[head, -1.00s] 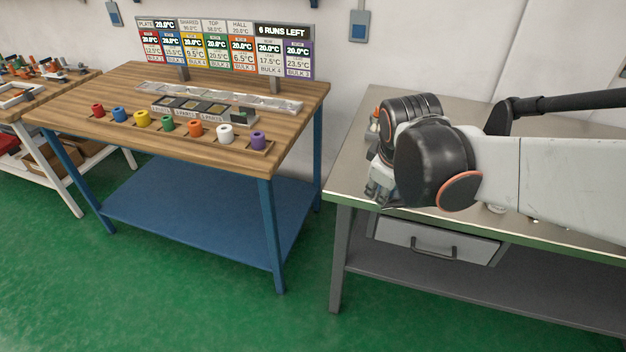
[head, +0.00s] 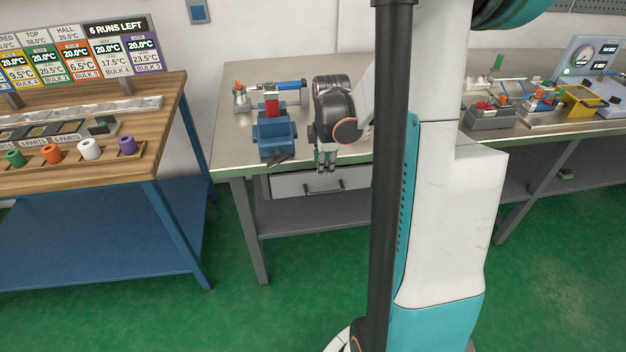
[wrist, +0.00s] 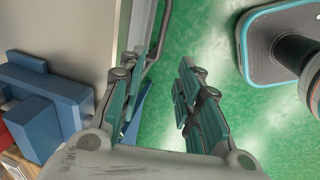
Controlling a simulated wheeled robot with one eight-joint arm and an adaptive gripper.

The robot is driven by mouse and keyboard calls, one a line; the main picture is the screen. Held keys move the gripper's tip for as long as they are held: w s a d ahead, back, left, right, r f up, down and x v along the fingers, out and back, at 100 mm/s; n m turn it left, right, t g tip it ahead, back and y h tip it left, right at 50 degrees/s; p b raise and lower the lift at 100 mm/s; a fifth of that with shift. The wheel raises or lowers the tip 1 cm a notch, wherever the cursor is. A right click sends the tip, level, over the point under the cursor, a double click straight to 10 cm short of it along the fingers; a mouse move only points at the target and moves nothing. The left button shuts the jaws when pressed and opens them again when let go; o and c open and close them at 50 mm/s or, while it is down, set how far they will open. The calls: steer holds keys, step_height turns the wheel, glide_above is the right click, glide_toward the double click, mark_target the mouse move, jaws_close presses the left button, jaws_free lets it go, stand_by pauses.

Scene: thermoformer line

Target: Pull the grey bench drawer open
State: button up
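The grey bench drawer (head: 290,186) hangs under the right-hand metal bench, and its front looks level with the bench edge. Its dark bar handle (head: 324,189) is on the front. My gripper (head: 327,168) points down at the bench's front edge, just above the handle in the head view. In the wrist view my gripper (wrist: 162,98) is open, with green floor showing between the fingers. The handle (wrist: 157,48) shows there as a dark bar close to the left finger. I cannot tell whether they touch.
A blue vise (head: 275,136) with a red block stands on the bench left of my gripper. The wooden table (head: 165,115) is at the left. The green floor (head: 290,300) before the drawer is clear.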

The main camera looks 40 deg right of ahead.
steer(key=b, duration=0.6)
glide_toward(323, 192)
steer(key=x, duration=0.8)
jaws_close()
